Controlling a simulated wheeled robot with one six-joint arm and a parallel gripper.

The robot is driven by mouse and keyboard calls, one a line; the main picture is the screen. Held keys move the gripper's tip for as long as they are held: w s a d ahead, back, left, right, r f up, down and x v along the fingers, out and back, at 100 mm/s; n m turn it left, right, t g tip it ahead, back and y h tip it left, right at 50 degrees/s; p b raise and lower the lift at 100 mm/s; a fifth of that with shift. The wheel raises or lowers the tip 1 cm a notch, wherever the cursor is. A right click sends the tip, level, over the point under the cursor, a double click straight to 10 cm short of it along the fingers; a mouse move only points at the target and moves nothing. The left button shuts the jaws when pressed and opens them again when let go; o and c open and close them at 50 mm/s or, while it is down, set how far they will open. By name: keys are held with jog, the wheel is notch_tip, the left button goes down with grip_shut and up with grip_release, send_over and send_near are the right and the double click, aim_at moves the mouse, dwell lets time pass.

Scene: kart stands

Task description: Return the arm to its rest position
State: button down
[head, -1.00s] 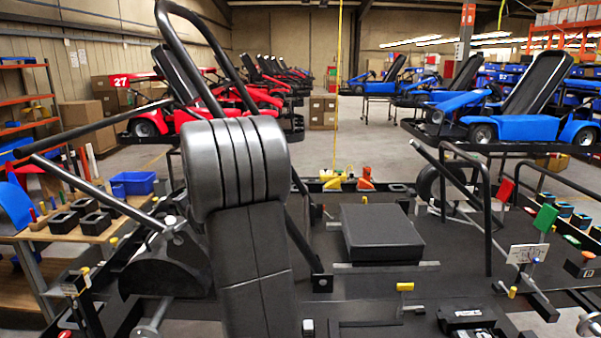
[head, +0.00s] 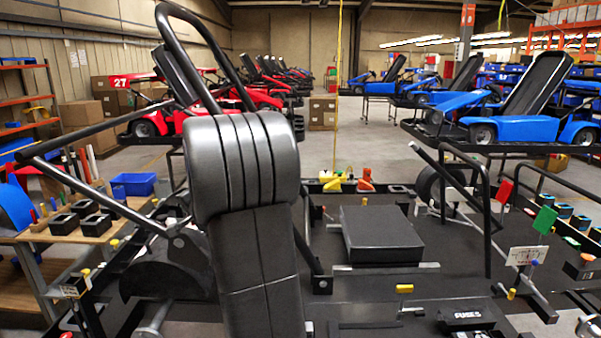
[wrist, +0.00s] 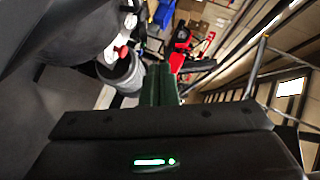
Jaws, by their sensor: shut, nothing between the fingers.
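My gripper (wrist: 161,72) shows in the wrist view as two dark green fingers side by side, pointing away from a black housing with a lit green bar. The fingers are shut with nothing held between them. In the head view a large black ribbed link of my arm (head: 247,165) stands folded upright in the middle and covers part of the kart stand behind it. The gripper itself is hidden in the head view.
A black box (head: 382,235) sits on the dark deck, with a yellow-topped piece (head: 404,289) in front. Black tube rails stand at both sides. A blue bin (head: 134,184) and black holders are on the left bench. Red and blue karts stand farther back.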

jog(key=s+d+r, duration=0.3)
jog(key=s+r, duration=0.2)
jog(key=s, duration=0.1)
jog(key=w+a+f+b, duration=0.2)
jog(key=w+a+f, duration=0.45)
jog(key=f, duration=0.25)
jog(key=d+f+m+t+y+b, duration=0.1)
jog(key=d+f+m+t+y, duration=0.1)
jog(key=d, duration=0.9)
jog(key=d+f+m+t+y+b, duration=0.2)
jog(key=d+f+m, duration=0.1)
jog(key=d, duration=0.9)
jog(key=shift+m+y, duration=0.4)
jog(key=shift+m, duration=0.3)
